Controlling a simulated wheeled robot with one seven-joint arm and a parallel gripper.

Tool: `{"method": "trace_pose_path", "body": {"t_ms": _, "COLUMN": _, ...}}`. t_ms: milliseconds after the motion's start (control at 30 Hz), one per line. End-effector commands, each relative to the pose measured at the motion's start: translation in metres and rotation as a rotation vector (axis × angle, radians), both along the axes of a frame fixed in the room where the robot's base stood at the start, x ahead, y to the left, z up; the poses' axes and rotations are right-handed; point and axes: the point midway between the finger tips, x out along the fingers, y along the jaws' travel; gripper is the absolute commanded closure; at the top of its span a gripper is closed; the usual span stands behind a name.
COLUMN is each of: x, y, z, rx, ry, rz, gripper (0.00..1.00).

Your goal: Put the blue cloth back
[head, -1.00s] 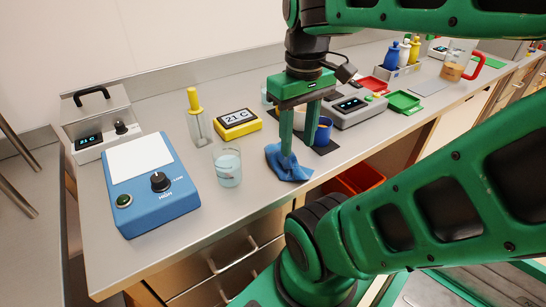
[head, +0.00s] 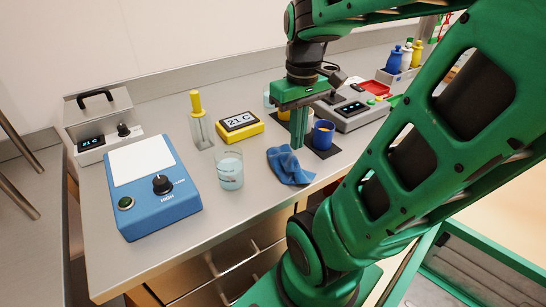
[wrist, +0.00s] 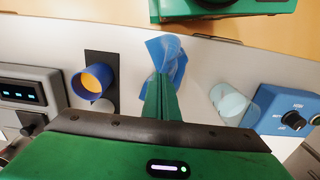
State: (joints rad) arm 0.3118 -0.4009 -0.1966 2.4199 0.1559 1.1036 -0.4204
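The blue cloth (head: 288,167) lies crumpled on the steel counter, just in front of the blue mug. My gripper (head: 298,146) points straight down at the cloth's back edge, with its two fingers drawn close together. In the wrist view the cloth (wrist: 172,62) shows beyond and on both sides of the fingertips (wrist: 162,78), so they look closed on a fold of it. The fold between the tips is hidden. The cloth seems to rest on the counter, not lifted.
The blue mug (head: 323,134) stands close right of my fingers on a dark mat. A glass beaker (head: 229,170) and a blue device (head: 152,188) are to the left. The counter's front strip (head: 240,207) is clear.

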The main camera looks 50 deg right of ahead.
Motion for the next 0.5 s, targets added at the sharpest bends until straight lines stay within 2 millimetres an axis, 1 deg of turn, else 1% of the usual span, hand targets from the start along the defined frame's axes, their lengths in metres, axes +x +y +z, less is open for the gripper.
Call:
{"method": "trace_pose_path", "body": {"t_ms": 100, "x": -0.0003, "y": 0.0001, "z": -0.0102, "rx": 0.000, "ry": 0.000, "rz": -0.001, "gripper": 1.00}}
{"method": "trace_pose_path", "body": {"t_ms": 200, "x": 0.0000, "y": -0.0002, "z": -0.0137, "rx": 0.000, "ry": -0.002, "rz": -0.001, "gripper": 1.00}}
{"method": "trace_pose_path", "body": {"t_ms": 500, "x": 0.0000, "y": -0.0001, "z": -0.0145, "rx": -0.001, "ry": -0.002, "rz": -0.001, "gripper": 1.00}}
